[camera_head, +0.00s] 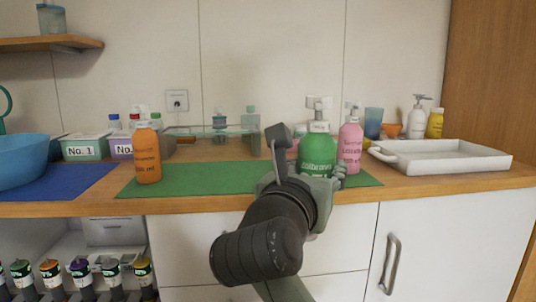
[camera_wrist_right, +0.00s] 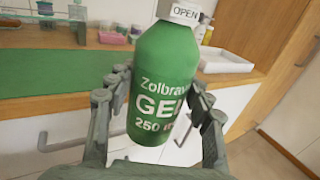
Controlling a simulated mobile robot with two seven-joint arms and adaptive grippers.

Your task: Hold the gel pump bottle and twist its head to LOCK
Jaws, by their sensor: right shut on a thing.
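The pump head (camera_head: 319,102) shows in the head view. My right gripper (camera_head: 312,172) is shut on the bottle, with fingers on both sides of its body. It also shows in the wrist view (camera_wrist_right: 163,95). My left gripper is not in view.
An orange pump bottle (camera_head: 146,155) stands left on the mat, and a pink lotion bottle (camera_head: 350,145) stands close right of the gel bottle. A white tray (camera_head: 480,162) lies further right. A blue bowl (camera_head: 22,160) is far left. The mat's middle is clear.

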